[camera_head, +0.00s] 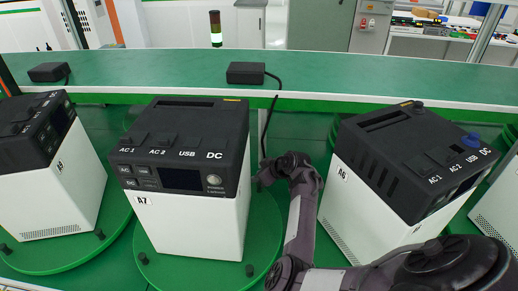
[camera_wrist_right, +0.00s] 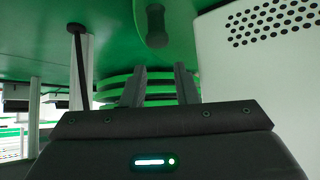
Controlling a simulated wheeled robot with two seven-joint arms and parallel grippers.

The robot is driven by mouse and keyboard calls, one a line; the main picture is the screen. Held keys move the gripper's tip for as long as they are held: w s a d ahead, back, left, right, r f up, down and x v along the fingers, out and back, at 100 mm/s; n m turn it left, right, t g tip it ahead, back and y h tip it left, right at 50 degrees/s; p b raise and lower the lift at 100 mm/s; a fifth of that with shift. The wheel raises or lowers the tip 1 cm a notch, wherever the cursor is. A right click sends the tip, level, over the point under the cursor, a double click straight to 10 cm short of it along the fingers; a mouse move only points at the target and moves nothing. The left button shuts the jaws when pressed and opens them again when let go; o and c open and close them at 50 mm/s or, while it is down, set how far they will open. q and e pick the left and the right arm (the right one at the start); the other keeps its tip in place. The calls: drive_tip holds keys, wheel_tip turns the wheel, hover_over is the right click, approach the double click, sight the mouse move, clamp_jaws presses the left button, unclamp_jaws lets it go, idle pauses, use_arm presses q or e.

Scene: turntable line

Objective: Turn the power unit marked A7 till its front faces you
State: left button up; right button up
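The power unit A7 (camera_head: 195,225) is a white box with a black top, upright on a round green turntable (camera_head: 264,222) in the middle of the head view. Its front, with screen and A7 label, faces me almost squarely; a narrow strip of its right side shows. My right gripper (camera_head: 262,182) is low beside that right side, partly hidden by my arm. In the right wrist view its two fingers (camera_wrist_right: 160,87) stand apart with nothing seen between them. A dark peg (camera_wrist_right: 155,25) and a white vented wall (camera_wrist_right: 265,65) are near. My left gripper is out of view.
Unit A6 (camera_head: 350,205) stands close on the right, turned at an angle, with my right arm in front of it. Another unit (camera_head: 60,190) stands on a turntable at the left. Short pegs (camera_head: 249,270) rise from A7's turntable. A green shelf (camera_head: 330,85) runs behind, bearing black boxes (camera_head: 246,73).

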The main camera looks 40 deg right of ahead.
wheel_tip(320, 180, up, 16)
drive_tip(key=b, duration=0.1)
drive_tip(key=shift+f, duration=0.15)
idle(0.5)
